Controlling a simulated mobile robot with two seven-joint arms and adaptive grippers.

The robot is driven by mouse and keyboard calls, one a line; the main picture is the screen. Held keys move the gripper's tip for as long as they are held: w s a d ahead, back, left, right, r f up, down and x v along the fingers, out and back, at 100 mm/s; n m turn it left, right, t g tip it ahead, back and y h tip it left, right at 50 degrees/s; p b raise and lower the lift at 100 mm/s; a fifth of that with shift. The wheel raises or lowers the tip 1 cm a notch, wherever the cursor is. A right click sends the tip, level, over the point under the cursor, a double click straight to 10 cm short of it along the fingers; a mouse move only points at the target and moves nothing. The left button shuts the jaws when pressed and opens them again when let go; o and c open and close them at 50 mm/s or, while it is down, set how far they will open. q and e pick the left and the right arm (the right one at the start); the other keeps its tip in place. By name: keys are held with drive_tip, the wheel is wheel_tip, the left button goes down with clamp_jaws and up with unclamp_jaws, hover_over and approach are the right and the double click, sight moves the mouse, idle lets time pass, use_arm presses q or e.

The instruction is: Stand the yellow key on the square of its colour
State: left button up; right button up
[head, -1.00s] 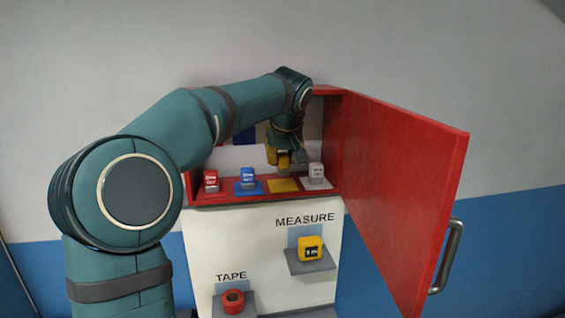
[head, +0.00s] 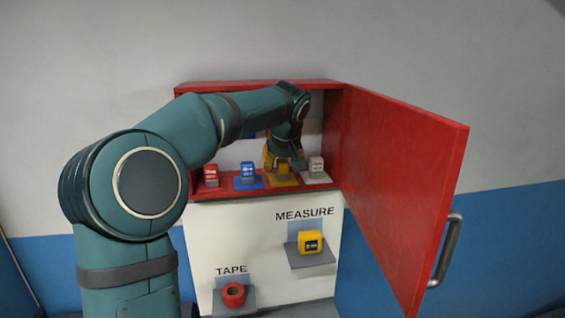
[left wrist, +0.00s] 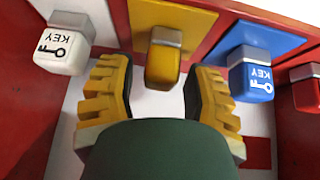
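The yellow key (head: 283,170) stands on the yellow square (head: 285,183) on the cabinet's red shelf. In the left wrist view the key (left wrist: 163,66) is between my two yellow-padded fingers, with a gap on each side. Its grey base touches the yellow square (left wrist: 178,17). My left gripper (left wrist: 158,84) is open around the key; in the head view the gripper (head: 284,159) partly hides the key's upper part. My right gripper is not in view.
The white key (head: 316,166) stands close to the right, the blue key (head: 248,173) and red key (head: 211,175) to the left. The open red door (head: 400,180) juts out at right. A tape measure (head: 310,242) and tape roll (head: 233,294) sit on shelves below.

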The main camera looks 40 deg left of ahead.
use_arm(q)
drive_tip(key=shift+r, duration=0.25)
drive_tip(key=v, duration=1.1)
drive_tip(key=shift+s+d+r+p, duration=0.15)
drive_tip(key=shift+r+p, duration=0.15)
drive_tip(key=shift+r, duration=0.05)
